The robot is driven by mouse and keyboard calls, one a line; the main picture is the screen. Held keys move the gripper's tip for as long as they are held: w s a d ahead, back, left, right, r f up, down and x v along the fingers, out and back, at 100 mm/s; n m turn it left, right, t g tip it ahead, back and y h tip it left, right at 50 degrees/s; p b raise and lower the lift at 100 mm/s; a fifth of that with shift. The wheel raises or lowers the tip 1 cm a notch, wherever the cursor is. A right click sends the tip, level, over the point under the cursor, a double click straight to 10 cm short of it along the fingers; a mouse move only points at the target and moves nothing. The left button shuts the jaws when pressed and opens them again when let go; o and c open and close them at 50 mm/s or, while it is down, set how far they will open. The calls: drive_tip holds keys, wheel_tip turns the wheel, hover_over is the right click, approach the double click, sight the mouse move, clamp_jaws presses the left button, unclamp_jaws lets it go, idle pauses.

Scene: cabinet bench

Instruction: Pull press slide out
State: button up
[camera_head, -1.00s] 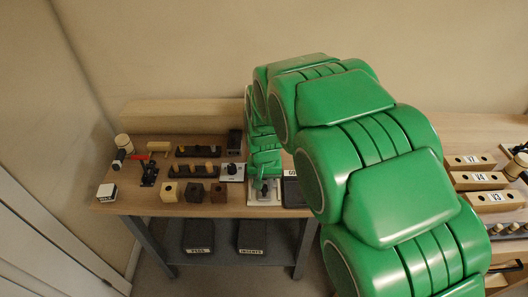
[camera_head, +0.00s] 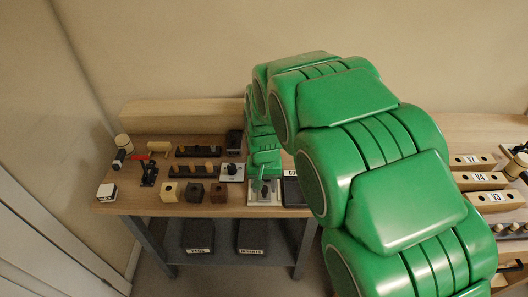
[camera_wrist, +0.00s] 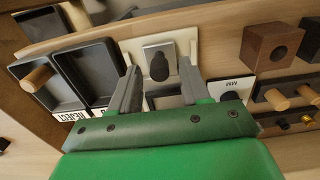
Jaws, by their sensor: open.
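The press slide is a grey metal block (camera_wrist: 160,58) with a round black knob (camera_wrist: 158,66), set on a white base plate (camera_wrist: 132,50) in the wrist view. In the head view the white base (camera_head: 264,198) sits at the bench's front edge, partly hidden under my green wrist. My gripper (camera_wrist: 160,72) is open, with its two grey fingers at either side of the knob and block. I cannot tell whether a finger touches them. In the head view the gripper (camera_head: 264,182) is mostly hidden.
Two dark trays (camera_wrist: 50,92) lie beside the base, one holding a wooden peg (camera_wrist: 37,78). A white-labelled box with a dark knob (camera_head: 232,172) and drilled blocks (camera_head: 195,192) stand to the left in the head view. A shelf (camera_head: 222,235) with two black bins is below.

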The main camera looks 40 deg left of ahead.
drive_tip(key=shift+r, duration=3.2)
drive_tip(key=shift+d, duration=0.1)
drive_tip(key=w+d+r+m, duration=0.15)
drive_tip(key=d+r, duration=0.25)
drive_tip(key=d, duration=0.6)
drive_tip(key=w+d+r+m, duration=0.1)
drive_tip(key=w+d+r, duration=0.25)
drive_tip(key=d, duration=0.75)
drive_tip(key=w+d+r+m, duration=0.2)
drive_tip(key=d+r, duration=0.2)
drive_tip(key=d, duration=0.6)
drive_tip(key=s+d+r+m+g, duration=0.1)
drive_tip(key=s+d+r, duration=0.15)
drive_tip(key=d, duration=0.45)
drive_tip(key=s+d+r+m, duration=0.1)
drive_tip(key=s+d, duration=0.3)
drive_tip(key=d, duration=0.3)
drive_tip(key=s+d+m, duration=0.2)
drive_tip(key=s+d, duration=0.7)
drive_tip(key=s, duration=0.3)
drive_tip(key=shift+s+g, duration=0.4)
drive_tip(key=shift+m, duration=0.25)
